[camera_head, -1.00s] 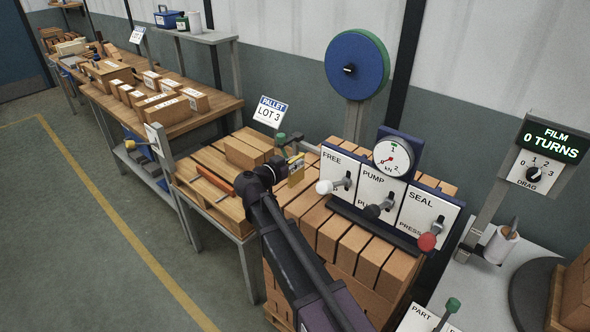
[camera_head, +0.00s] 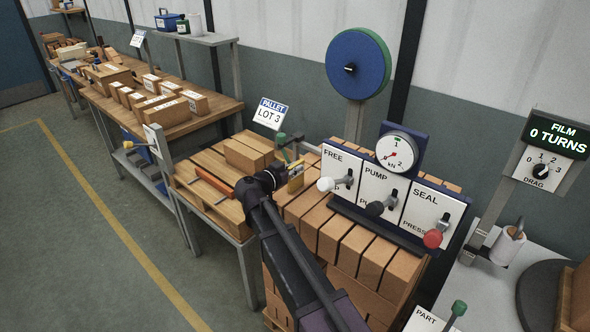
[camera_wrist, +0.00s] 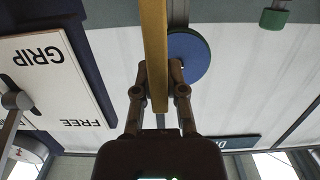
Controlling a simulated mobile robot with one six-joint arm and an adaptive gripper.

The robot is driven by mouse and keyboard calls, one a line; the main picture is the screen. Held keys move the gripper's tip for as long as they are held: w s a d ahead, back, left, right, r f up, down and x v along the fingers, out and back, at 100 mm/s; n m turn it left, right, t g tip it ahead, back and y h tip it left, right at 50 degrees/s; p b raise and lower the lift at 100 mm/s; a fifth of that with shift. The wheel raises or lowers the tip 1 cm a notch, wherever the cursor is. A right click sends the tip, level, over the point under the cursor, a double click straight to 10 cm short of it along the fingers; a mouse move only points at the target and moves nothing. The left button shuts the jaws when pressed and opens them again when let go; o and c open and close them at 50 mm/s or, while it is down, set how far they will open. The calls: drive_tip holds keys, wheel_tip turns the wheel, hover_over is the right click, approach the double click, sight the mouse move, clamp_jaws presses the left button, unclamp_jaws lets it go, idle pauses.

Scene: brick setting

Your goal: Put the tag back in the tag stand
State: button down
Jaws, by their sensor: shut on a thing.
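My gripper (camera_head: 284,179) is shut on a narrow yellow piece, which I take to be the tag (camera_head: 296,184). It is held above the brown blocks, just left of the lever panel. In the wrist view the tag (camera_wrist: 155,45) shows as a long yellow bar, seen nearly edge-on, between the two fingers (camera_wrist: 160,92). Its face is not visible there. I cannot tell for sure which thing is the tag stand. A white sign reading PALLET LOT 3 (camera_head: 269,113) stands behind the pallet, and my gripper is in front of it.
The lever panel (camera_head: 375,188) with the gauge (camera_head: 402,150) stands close right of my gripper. A green knob (camera_head: 280,139) is just behind it. Two blocks (camera_head: 249,151) lie on the wooden pallet (camera_head: 205,163) to the left. A blue-green reel (camera_head: 358,65) stands behind. The left floor is clear.

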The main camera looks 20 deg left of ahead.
drive_tip(key=shift+f, duration=0.15)
drive_tip(key=c, duration=0.7)
unclamp_jaws()
drive_tip(key=shift+r, duration=0.25)
drive_tip(key=p+v, duration=0.1)
drive_tip(key=v, duration=1.1)
drive_tip(key=shift+p, duration=0.35)
drive_tip(key=shift+f, duration=0.15)
drive_tip(key=shift+o, duration=0.5)
drive_tip(key=shift+s+d, duration=0.1)
